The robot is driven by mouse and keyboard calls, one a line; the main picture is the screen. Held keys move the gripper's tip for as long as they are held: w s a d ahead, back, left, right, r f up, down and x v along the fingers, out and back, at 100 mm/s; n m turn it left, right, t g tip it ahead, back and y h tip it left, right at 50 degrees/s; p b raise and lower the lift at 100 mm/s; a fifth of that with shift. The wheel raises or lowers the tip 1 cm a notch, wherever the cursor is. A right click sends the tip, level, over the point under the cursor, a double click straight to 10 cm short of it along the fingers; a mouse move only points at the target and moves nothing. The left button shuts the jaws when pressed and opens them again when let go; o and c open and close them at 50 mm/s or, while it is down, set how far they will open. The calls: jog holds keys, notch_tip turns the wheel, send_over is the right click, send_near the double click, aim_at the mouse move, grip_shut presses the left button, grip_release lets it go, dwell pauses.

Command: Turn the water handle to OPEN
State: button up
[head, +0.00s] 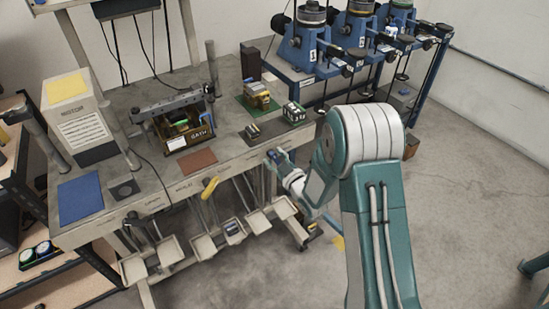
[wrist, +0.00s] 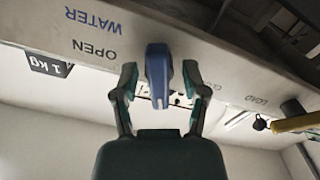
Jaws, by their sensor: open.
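The blue water handle (wrist: 158,72) is on the bench's front edge, between the OPEN label (wrist: 95,50) and another label on the right, partly hidden by my finger. The word WATER (wrist: 95,18) is printed above OPEN. The handle's end points toward my palm. My gripper (wrist: 160,85) is open, one finger on each side of the handle, with gaps visible; contact cannot be told. In the head view my gripper (head: 280,165) is at the right end of the bench front, where the handle is mostly hidden.
A yellow handle (head: 210,187) is on the bench front left of my gripper; it also shows in the wrist view (wrist: 298,123). Several small trays (head: 203,246) hang below the bench (head: 165,194). Blue machines (head: 310,50) stand behind. The floor at right is clear.

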grip_shut()
jog(key=shift+m, duration=0.3)
jog(key=m, duration=0.9)
jog(key=shift+d+m, duration=0.1)
jog(key=shift+m, duration=0.3)
jog(key=shift+f+m, duration=0.1)
jog(key=shift+m, duration=1.7)
